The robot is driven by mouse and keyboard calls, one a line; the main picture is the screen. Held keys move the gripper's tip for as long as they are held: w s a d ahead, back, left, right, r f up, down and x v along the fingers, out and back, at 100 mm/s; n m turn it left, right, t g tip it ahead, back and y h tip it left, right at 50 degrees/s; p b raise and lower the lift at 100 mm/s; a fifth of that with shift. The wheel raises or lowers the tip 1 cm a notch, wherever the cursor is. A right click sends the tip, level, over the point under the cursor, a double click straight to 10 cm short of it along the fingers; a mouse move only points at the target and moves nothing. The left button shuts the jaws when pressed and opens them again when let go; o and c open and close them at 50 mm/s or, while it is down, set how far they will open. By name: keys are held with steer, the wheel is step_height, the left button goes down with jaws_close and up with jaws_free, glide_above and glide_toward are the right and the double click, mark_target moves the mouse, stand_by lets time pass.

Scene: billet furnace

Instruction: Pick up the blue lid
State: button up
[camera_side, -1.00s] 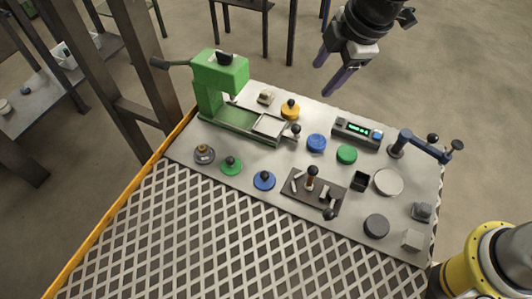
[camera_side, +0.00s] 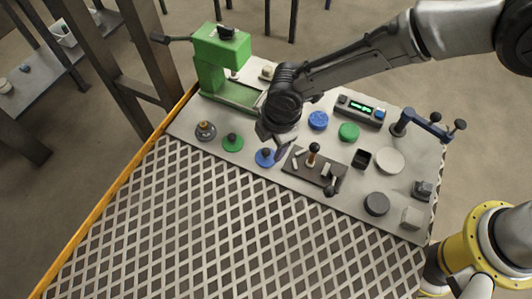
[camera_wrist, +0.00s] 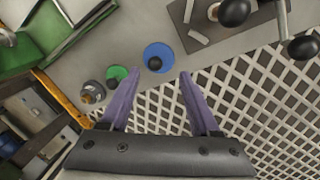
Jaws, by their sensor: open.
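The blue lid (camera_side: 262,161) is a flat blue disc with a black knob, lying on the grey bench near its grated front part. In the wrist view the blue lid (camera_wrist: 165,50) lies just beyond my fingertips, its knob about midway between them. My gripper (camera_side: 279,152) is open and empty, above and just right of the lid in the side view; one purple finger overlaps the lid's right edge there. Both purple fingers of my gripper (camera_wrist: 160,75) are spread apart in the wrist view.
A green lid (camera_side: 232,143) and a grey-brown knobbed piece (camera_side: 205,131) stand to the left. A dark fixture plate with levers (camera_side: 314,168) is close on the right. A plain blue disc (camera_side: 318,120) and a green press (camera_side: 222,55) are behind.

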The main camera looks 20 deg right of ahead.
mark_target(267, 150)
steer(key=shift+w+a+f, duration=0.1)
steer(key=shift+w+f, duration=0.2)
steer(key=shift+f, duration=0.55)
steer(key=shift+w+a+f, duration=0.1)
steer(key=shift+w+f, duration=0.15)
steer(key=shift+f, duration=0.65)
steer(key=shift+w+a+f, duration=0.1)
steer(key=shift+w+f, duration=0.2)
steer(key=shift+f, duration=0.55)
jaws_close()
